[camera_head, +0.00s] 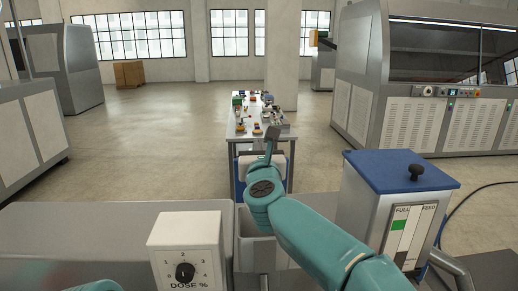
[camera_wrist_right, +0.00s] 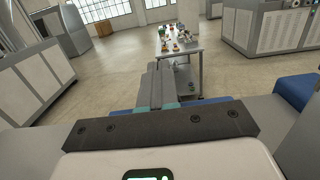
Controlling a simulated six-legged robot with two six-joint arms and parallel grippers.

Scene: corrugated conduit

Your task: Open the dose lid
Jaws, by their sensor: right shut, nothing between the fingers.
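A blue lid (camera_head: 398,170) with a black knob (camera_head: 416,171) lies closed on a grey box at the right in the head view. The box front has a gauge panel reading FULL and FEED (camera_head: 405,235). A white DOSE % box (camera_head: 188,250) with a black dial stands at the front left. My right gripper (camera_head: 271,133) is shut and empty, held up in the middle, left of the blue lid and apart from it. Its closed fingers (camera_wrist_right: 157,72) also show in the right wrist view. Only a teal piece of my left arm shows at the bottom edge; its gripper is out of view.
A grey open bin (camera_head: 258,250) is partly hidden behind my right arm. A table (camera_head: 235,142) with several small items stands farther back. Large grey machines (camera_head: 440,120) line the right and left. A dark cable (camera_head: 470,200) runs at the right. The middle floor is clear.

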